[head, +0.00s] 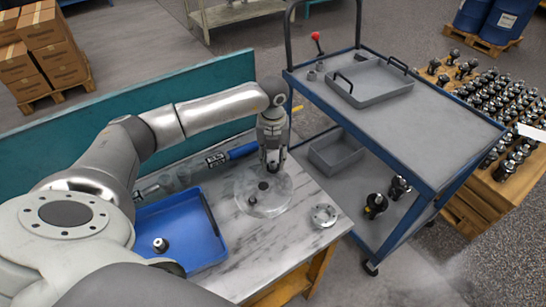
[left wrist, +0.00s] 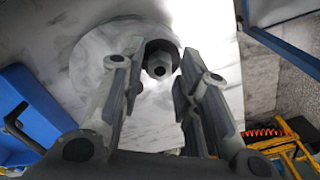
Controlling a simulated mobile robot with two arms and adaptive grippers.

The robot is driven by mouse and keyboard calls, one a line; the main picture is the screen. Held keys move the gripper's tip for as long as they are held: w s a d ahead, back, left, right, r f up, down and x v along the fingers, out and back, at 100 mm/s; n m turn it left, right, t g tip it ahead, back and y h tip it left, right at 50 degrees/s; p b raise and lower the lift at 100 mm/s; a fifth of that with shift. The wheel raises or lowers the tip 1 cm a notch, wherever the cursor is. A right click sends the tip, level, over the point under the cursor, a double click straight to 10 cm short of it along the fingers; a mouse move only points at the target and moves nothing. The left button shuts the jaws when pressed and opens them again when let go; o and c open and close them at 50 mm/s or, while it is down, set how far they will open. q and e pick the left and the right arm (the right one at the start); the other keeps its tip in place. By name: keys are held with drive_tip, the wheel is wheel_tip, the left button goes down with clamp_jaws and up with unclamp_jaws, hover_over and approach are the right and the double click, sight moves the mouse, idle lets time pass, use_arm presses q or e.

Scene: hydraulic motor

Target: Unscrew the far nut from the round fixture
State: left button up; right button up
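The round fixture (head: 246,203) is a pale disc on the marbled workbench; it also shows in the left wrist view (left wrist: 92,55). A short dark post (head: 263,186) stands near its middle. My left gripper (head: 273,168) points down over the far side of the disc. In the left wrist view, a grey hex nut (left wrist: 159,66) with a dark round part behind it lies in the gap between the open fingertips (left wrist: 160,72). I cannot tell if the fingers touch it. In the head view the gripper hides the far nut. My right gripper is out of view.
A blue tray (head: 205,250) left of the disc holds a small metal part (head: 160,244). A round flange (head: 324,215) lies near the bench's right edge. A blue tool (head: 242,150) lies behind the disc by the teal panel (head: 150,100). A cart (head: 440,125) stands to the right.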

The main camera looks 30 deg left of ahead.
use_arm(q)
drive_tip(key=m+b, duration=0.1)
drive_tip(key=m, duration=0.3)
drive_tip(key=shift+f+b, duration=0.15)
drive_tip(key=shift+b, duration=0.2)
drive_tip(key=m+b, duration=0.1)
drive_tip(key=m, duration=0.3)
drive_tip(key=shift+m+b, duration=0.3)
drive_tip(key=shift+b, duration=0.05)
drive_tip(key=shift+m, duration=0.8)
drive_tip(key=shift+b, duration=0.3)
drive_tip(key=shift+c, duration=0.4)
clamp_jaws()
